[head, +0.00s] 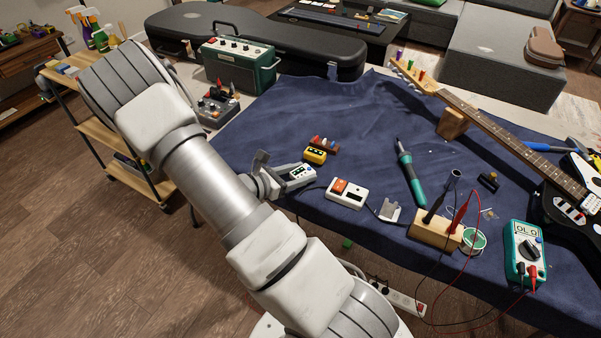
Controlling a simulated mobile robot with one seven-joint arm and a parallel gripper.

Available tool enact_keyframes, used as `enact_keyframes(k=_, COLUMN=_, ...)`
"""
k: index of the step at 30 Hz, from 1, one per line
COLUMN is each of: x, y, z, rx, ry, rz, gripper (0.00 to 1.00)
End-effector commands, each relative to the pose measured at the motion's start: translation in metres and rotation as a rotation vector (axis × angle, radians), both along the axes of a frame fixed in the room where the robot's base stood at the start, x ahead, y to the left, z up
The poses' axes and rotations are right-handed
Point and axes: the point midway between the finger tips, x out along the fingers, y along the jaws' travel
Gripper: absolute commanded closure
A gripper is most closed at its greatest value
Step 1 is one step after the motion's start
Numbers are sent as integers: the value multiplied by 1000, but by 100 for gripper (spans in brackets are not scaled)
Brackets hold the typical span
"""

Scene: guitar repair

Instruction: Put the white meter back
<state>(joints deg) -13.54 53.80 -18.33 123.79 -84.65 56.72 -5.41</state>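A small white meter (301,173) with a dark display showing green marks is near the left edge of the blue cloth, in the head view. My gripper (277,174) is right beside it, at its left end. My arm and the gripper's own body hide part of the fingers, so I cannot tell whether they are closed on the meter or whether it is lifted. A similar yellow meter (316,156) lies just behind it.
Behind the yellow meter is a small rack (323,145) with coloured tops. A white box with an orange switch (346,192) is to the right. A soldering iron (410,172), wooden block (435,230) and green multimeter (524,252) lie farther right. Cloth behind is clear.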

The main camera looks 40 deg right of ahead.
Motion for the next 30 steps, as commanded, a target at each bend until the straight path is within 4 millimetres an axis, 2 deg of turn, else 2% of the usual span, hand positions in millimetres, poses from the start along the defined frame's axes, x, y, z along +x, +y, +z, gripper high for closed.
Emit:
enact_keyframes(k=1, x=0, y=0, z=0, rx=0, ry=0, rz=0, gripper=37)
enact_keyframes(k=4, x=0, y=0, z=0, rx=0, ry=0, rz=0, gripper=19)
enact_keyframes(k=5, x=0, y=0, z=0, rx=0, ry=0, rz=0, gripper=16)
enact_keyframes(k=16, x=0, y=1, z=5, rx=1, ry=0, rz=1, gripper=16)
enact_keyframes(k=20, x=2, y=20, z=11, rx=1, ry=-3, rz=4, gripper=16)
enact_keyframes(k=30, x=1, y=88, z=34, rx=2, ry=0, rz=3, gripper=16)
